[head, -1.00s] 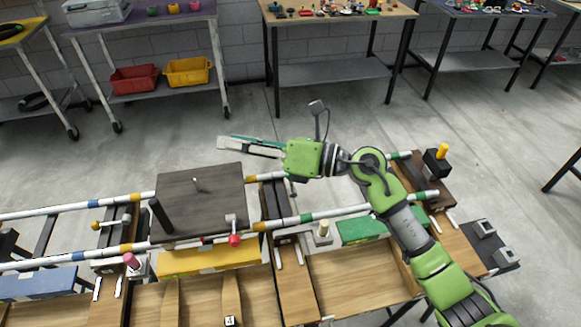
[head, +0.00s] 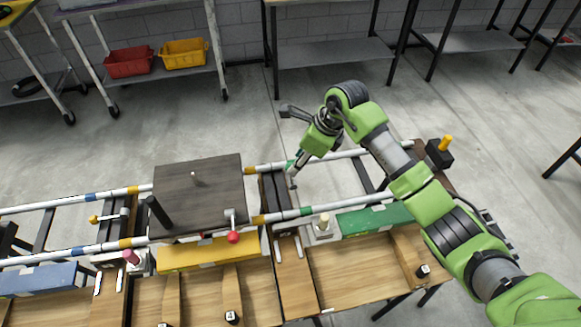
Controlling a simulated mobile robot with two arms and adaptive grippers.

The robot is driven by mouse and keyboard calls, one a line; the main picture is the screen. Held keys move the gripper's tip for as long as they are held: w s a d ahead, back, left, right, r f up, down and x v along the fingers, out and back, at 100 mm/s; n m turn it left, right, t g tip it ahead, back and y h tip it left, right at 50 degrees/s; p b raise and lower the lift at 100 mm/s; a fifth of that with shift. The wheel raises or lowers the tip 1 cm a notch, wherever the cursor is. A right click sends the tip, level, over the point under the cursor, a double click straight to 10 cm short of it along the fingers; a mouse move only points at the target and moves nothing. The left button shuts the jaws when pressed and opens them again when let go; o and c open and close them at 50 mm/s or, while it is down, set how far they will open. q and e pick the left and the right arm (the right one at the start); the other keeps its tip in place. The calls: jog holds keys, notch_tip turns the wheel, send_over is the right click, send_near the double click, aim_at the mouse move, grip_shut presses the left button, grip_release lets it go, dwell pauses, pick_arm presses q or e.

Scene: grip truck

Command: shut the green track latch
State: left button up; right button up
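The track is two white rails with coloured bands. Green bands mark the near rail (head: 306,211) and the far rail, right of the dark cart (head: 200,190). A small grey-tipped piece (head: 293,184) sits between the rails by this dark cross-block; it may be part of the green latch, but its position is unclear. My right gripper (head: 297,166) points down at the far rail, just above that piece. Its fingers overlap the rail and look close together; contact and grip cannot be made out. My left gripper is not in view.
The cart carries a dark upright handle and a red-knobbed lever (head: 233,237). A yellow-knobbed latch (head: 94,219) is at left. Green (head: 375,220), yellow (head: 207,253) and blue (head: 38,280) blocks line the near side. My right arm crosses the track's right end.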

jog(key=x, duration=0.6)
jog(key=shift+a+f+p, duration=0.1)
jog(key=shift+f+p, duration=0.1)
jog(key=shift+p, duration=0.15)
jog(key=shift+c, duration=0.3)
grip_shut()
